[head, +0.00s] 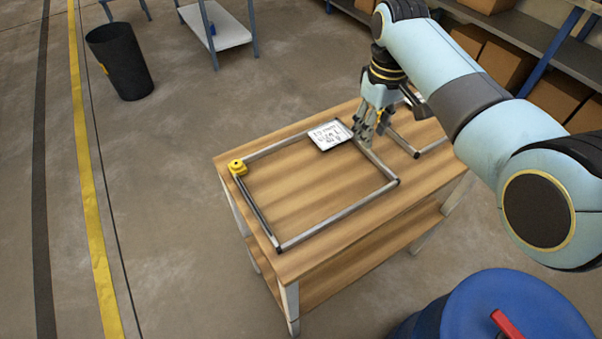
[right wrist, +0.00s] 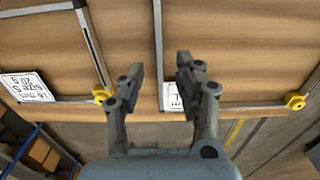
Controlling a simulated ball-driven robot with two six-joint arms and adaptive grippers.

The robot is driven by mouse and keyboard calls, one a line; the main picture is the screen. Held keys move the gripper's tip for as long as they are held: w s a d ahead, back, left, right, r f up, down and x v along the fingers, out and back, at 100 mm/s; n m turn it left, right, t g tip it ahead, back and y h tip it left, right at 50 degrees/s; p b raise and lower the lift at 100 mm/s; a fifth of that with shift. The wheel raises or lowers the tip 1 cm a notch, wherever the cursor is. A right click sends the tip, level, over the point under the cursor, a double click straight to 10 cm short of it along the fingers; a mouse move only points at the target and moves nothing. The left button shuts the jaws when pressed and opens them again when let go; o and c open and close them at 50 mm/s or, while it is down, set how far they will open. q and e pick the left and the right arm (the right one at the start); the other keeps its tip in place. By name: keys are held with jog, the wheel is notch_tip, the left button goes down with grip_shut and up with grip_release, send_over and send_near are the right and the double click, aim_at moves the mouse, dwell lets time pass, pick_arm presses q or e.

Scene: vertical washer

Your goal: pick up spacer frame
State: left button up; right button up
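A grey rectangular spacer frame (head: 340,214) lies flat on the wooden table. It has a yellow corner piece (head: 237,167) at its left corner and a white label (head: 330,135) with dark writing on its far side. My right gripper (head: 364,136) is at the frame's far right bar, just right of the label. In the right wrist view, my right gripper (right wrist: 160,66) is open, its fingers apart on either side of a frame bar (right wrist: 158,40). I cannot tell whether they touch it. My left gripper is not in view.
A second frame (head: 404,144) lies to the right, partly hidden by my right arm; its label (right wrist: 28,87) shows in the right wrist view. A blue drum (head: 480,305) stands at front right. Shelves with boxes (head: 505,68) are behind. The table (head: 310,190) is bare inside the frame.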

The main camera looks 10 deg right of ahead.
aim_at(370, 151)
jog(key=f, duration=0.3)
jog(key=f+b, duration=0.1)
jog(key=f, duration=0.1)
jog(key=shift+s+d, duration=0.15)
jog(key=shift+s, duration=0.15)
grip_shut()
